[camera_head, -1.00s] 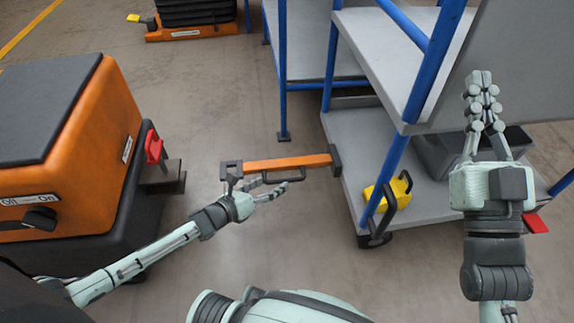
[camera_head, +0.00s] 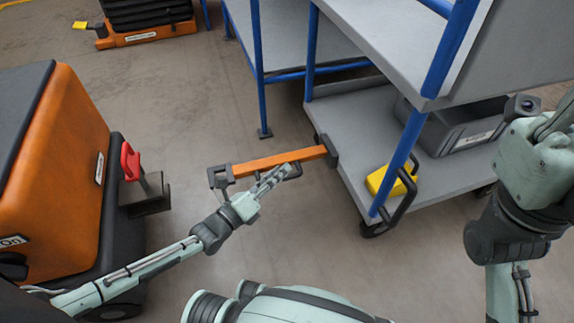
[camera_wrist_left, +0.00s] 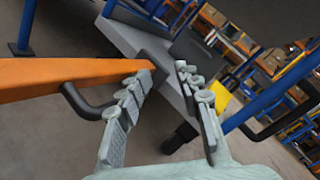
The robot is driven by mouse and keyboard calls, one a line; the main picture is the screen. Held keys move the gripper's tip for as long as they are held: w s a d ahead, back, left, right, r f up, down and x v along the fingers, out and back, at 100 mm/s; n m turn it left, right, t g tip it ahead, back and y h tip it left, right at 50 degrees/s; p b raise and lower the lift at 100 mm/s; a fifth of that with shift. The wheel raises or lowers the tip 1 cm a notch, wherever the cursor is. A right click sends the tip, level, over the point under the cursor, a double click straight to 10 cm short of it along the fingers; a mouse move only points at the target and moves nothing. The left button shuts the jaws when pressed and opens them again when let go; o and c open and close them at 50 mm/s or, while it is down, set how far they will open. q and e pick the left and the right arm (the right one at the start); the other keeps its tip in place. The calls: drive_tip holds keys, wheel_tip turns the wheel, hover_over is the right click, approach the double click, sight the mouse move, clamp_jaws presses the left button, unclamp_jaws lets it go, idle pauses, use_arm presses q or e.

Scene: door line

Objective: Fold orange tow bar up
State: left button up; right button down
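The orange tow bar (camera_head: 280,160) reaches out roughly level from the lower edge of the grey-and-blue cart (camera_head: 372,115). Its dark hitch end (camera_head: 219,180) points left toward the orange tug. A black handle loop (camera_head: 294,173) sits along its near side. My left gripper (camera_head: 275,179) is beside the bar at this handle. In the left wrist view its fingers (camera_wrist_left: 165,90) are spread, with the orange bar (camera_wrist_left: 65,75) and black handle (camera_wrist_left: 82,103) to their left; part of the handle is hidden behind a finger. My right gripper (camera_head: 562,118) is at the right edge, partly cut off.
The orange tug (camera_head: 62,165) with a red lever (camera_head: 130,161) and dark hitch stands at left. A yellow wheel block (camera_head: 388,180) and grey bin (camera_head: 465,128) are on the cart's lower shelf.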

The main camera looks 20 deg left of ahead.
sight(286, 177)
use_arm(q)
drive_tip(key=b+x, duration=0.1)
drive_tip(key=x, duration=0.3)
drive_tip(key=shift+w+a+f, duration=0.15)
drive_tip(key=shift+w, duration=0.05)
drive_tip(key=shift+c, duration=0.4)
clamp_jaws()
drive_tip(key=shift+o, duration=0.4)
unclamp_jaws()
drive_tip(key=shift+s, duration=0.1)
